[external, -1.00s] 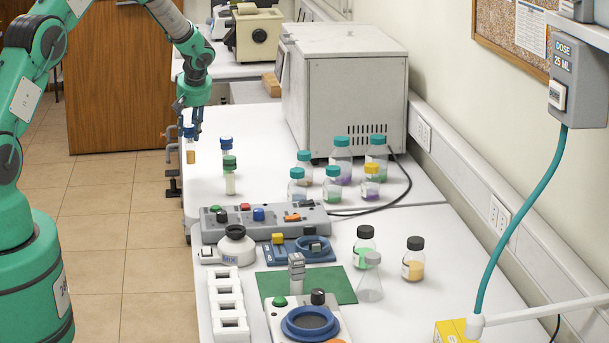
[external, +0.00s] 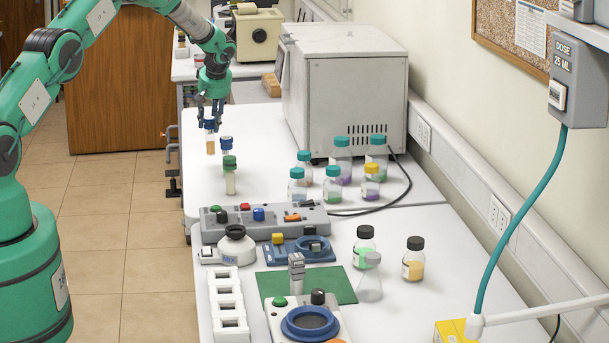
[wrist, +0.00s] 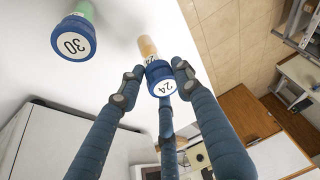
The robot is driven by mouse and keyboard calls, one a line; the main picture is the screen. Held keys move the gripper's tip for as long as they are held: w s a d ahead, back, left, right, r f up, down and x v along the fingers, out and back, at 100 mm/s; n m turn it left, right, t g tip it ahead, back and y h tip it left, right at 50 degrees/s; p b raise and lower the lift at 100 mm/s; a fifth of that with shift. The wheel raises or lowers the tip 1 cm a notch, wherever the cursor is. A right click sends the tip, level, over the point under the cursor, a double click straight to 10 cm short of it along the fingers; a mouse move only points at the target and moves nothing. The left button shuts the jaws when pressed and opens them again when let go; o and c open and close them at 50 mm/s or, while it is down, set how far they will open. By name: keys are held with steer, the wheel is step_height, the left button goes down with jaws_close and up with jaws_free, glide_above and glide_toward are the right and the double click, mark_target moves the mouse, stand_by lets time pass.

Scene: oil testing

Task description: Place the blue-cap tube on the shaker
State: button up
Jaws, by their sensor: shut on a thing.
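My gripper (external: 210,116) is shut on a blue-cap tube (external: 211,144) with amber contents, over the left part of the far white table. The tube hangs upright below the fingers, its bottom apparently clear of the tabletop. In the wrist view the gripper (wrist: 158,74) closes around this tube's cap, marked 24 (wrist: 161,86). A second blue-cap tube (external: 226,145), marked 30 in the wrist view (wrist: 74,42), stands close by to the right. A device with a round blue top (external: 310,322), possibly the shaker, sits at the front of the near table.
A green-cap tube (external: 230,178) stands in front of the second blue-cap tube. A grey control box (external: 266,222), a blue-based device (external: 300,250) and a white rack (external: 228,305) lie nearer. Several capped bottles (external: 332,185) stand right, before a large grey box-shaped instrument (external: 345,85).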

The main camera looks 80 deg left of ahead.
mark_target(210, 136)
steer(key=shift+w+a+f, duration=0.1)
steer(key=shift+w+a, duration=0.2)
steer(key=shift+a, duration=0.25)
steer(key=shift+f+p, duration=0.35)
steer(key=shift+f, duration=1.55)
steer(key=o, duration=1.2)
